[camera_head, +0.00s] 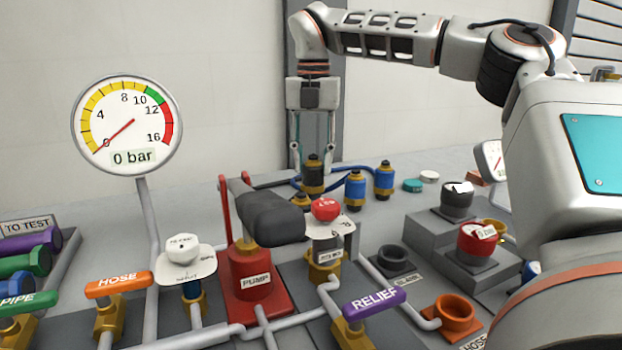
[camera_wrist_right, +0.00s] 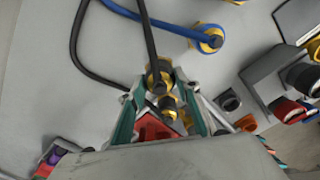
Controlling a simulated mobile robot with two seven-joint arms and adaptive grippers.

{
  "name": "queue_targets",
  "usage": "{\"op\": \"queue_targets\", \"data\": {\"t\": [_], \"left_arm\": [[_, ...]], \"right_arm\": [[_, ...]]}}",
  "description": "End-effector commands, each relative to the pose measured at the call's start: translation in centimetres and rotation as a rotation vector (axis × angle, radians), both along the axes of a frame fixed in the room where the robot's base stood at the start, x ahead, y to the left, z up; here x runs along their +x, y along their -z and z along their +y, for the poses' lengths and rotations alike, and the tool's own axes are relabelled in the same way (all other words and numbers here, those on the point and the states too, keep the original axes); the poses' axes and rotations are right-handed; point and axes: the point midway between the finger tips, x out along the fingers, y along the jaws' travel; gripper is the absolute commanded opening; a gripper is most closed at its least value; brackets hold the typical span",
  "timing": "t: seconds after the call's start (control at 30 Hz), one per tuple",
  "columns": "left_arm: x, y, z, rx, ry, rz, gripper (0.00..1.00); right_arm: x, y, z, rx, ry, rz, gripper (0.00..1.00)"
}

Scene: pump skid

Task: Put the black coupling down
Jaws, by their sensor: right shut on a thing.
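My right gripper (camera_head: 313,168) points straight down behind the red pump, its two fingers on either side of the black coupling (camera_head: 312,182), which has brass bands. The gripper is shut on the coupling, which stands upright. In the right wrist view the black coupling (camera_wrist_right: 158,82) sits between the fingers of the right gripper (camera_wrist_right: 161,98), with a black hose running up from it. A brass fitting (camera_head: 300,201) shows just below and left of the coupling. The pump handle partly hides this area, so I cannot tell whether the coupling touches anything beneath. My left gripper is not in view.
Two blue couplings (camera_head: 355,190) stand close on the right, with a blue hose. The red pump (camera_head: 252,275) with its black handle stands in front. A black ring socket (camera_head: 397,260) and an orange socket (camera_head: 456,315) lie front right. The gauge (camera_head: 127,125) stands at left.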

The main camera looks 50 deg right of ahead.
Motion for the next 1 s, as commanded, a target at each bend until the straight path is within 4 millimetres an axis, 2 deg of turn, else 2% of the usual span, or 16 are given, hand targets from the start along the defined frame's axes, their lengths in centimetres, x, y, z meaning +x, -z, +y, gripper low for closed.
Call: {"op": "queue_targets", "data": {"t": [0.03,0.2,0.4,0.63,0.67,0.7,1.0], "left_arm": [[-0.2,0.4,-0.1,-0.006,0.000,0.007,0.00],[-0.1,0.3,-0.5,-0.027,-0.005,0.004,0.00],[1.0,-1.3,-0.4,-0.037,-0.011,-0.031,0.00],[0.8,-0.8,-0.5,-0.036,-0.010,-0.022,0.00],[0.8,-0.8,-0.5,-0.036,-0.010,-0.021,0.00],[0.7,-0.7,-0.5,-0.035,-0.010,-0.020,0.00],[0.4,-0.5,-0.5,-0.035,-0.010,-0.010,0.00]], "right_arm": [[0.0,1.2,0.0,0.003,-0.001,0.006,0.06],[0.0,3.7,0.0,0.003,-0.001,0.008,0.06],[0.0,3.5,0.0,0.000,0.000,0.001,0.06],[0.0,4.0,0.0,0.000,-0.001,0.003,0.06],[0.0,4.0,0.0,0.000,0.000,0.003,0.40],[0.0,3.9,0.0,0.000,0.000,0.003,0.49],[0.0,3.9,0.0,0.000,0.000,0.003,0.49]]}}
